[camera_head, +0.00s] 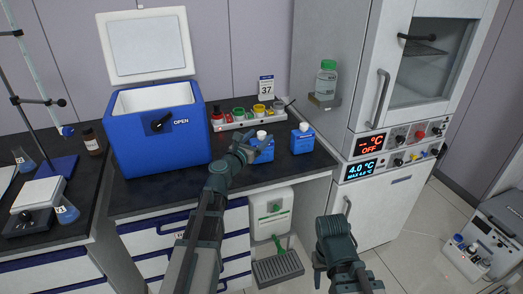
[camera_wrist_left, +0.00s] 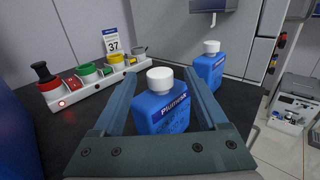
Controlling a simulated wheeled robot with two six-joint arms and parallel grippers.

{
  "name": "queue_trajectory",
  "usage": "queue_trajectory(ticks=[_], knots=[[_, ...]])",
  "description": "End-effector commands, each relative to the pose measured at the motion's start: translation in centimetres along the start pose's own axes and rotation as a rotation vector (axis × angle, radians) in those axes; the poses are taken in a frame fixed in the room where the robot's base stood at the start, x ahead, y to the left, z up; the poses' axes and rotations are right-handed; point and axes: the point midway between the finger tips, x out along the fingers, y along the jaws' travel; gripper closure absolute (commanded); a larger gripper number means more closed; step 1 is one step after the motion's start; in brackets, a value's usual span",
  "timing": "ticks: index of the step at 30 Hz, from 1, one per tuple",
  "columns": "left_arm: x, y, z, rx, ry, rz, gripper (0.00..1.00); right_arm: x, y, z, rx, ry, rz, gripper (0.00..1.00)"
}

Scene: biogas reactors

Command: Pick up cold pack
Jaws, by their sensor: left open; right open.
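A blue cold pack (camera_head: 263,151) with a white cap stands upright on the dark counter. It also shows in the left wrist view (camera_wrist_left: 163,110), between the two fingers of my left gripper (camera_wrist_left: 158,73). My left gripper (camera_head: 243,148) is open around this pack; whether a finger touches it cannot be seen. A second, similar blue pack (camera_head: 303,139) stands just to the right, and shows behind the right finger in the wrist view (camera_wrist_left: 209,66). My right gripper (camera_head: 319,262) is open, low in front of the counter, apart from both packs; its fingers show poorly.
A blue cooler box (camera_head: 157,140) with its white lid raised stands to the left. A tall cabinet (camera_head: 320,50) stands at the right. A bottle (camera_head: 326,80) sits on its small shelf.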

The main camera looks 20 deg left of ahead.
Motion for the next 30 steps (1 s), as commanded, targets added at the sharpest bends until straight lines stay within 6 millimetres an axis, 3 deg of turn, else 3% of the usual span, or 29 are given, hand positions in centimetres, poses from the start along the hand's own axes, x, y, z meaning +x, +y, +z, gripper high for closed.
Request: queue_trajectory(ticks=[10, 19, 30], knots=[[4.8, 0.1, 0.0, 0.000, 0.000, -0.002, 0.24, 0.0, 0.0, 0.0, 0.000, 0.000, 0.000, 0.50], [5.2, 0.0, 0.0, 0.000, 0.000, 0.000, 0.26, 0.0, 0.0, 0.0, 0.000, 0.000, 0.000, 0.50], [5.2, 0.0, 0.0, 0.000, 0.000, 0.000, 0.92, 0.0, 0.0, 0.0, 0.000, 0.000, 0.000, 0.50]])
